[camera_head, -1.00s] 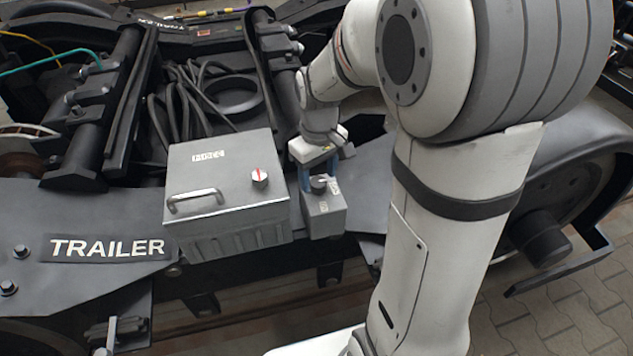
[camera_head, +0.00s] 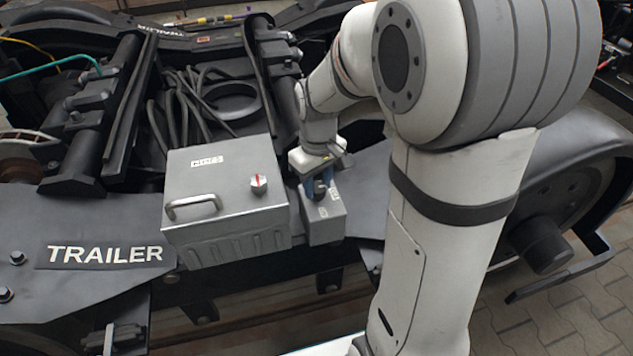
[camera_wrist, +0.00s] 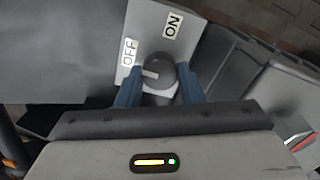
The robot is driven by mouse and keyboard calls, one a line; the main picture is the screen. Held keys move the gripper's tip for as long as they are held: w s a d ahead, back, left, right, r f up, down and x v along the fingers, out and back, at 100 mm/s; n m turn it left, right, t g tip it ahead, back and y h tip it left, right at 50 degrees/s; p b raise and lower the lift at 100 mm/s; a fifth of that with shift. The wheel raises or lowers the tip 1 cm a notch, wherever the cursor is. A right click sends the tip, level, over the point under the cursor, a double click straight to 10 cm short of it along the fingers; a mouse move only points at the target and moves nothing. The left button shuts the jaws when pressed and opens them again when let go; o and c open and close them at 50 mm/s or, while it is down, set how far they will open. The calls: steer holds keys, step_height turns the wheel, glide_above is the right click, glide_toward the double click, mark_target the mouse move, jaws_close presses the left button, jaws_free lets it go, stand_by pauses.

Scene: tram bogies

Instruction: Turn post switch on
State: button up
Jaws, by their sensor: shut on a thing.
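The post switch is a small grey box (camera_head: 324,222) right of the larger grey case, with a dark round knob (camera_wrist: 160,72) on top. In the wrist view the OFF label (camera_wrist: 129,52) is up and left of the knob, and the ON label (camera_wrist: 173,24) is up and right. The knob's pale pointer mark lies on its left side, the OFF side. My gripper (camera_wrist: 160,92) has its blue fingers on either side of the knob, shut on it. In the head view my gripper (camera_head: 318,188) is over the box and hides the knob.
The larger grey case (camera_head: 222,225), with a handle and a red-and-white dial (camera_head: 259,184), stands close left of the switch box. Black cables (camera_head: 185,105) lie behind it. The TRAILER plate (camera_head: 104,254) is at the left and a wheel (camera_head: 545,235) at the right.

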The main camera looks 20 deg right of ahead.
steer(key=shift+r+m+p, duration=0.1)
steer(key=shift+m+p, duration=0.25)
steer(key=shift+m, duration=0.05)
steer(key=m+p, duration=0.2)
steer(key=shift+r+m, duration=0.1)
steer(key=shift+m, duration=0.3)
steer(key=m+p, duration=0.3)
steer(key=m, duration=0.2)
steer(key=m+p, duration=0.1)
steer(key=m, duration=0.4)
steer(key=shift+p, duration=0.4)
steer(key=m+p, duration=0.1)
steer(key=m, duration=0.3)
steer(key=shift+f+m, duration=0.2)
steer(key=shift+m, duration=0.1)
steer(key=o, duration=1)
steer(key=shift+c, duration=0.2)
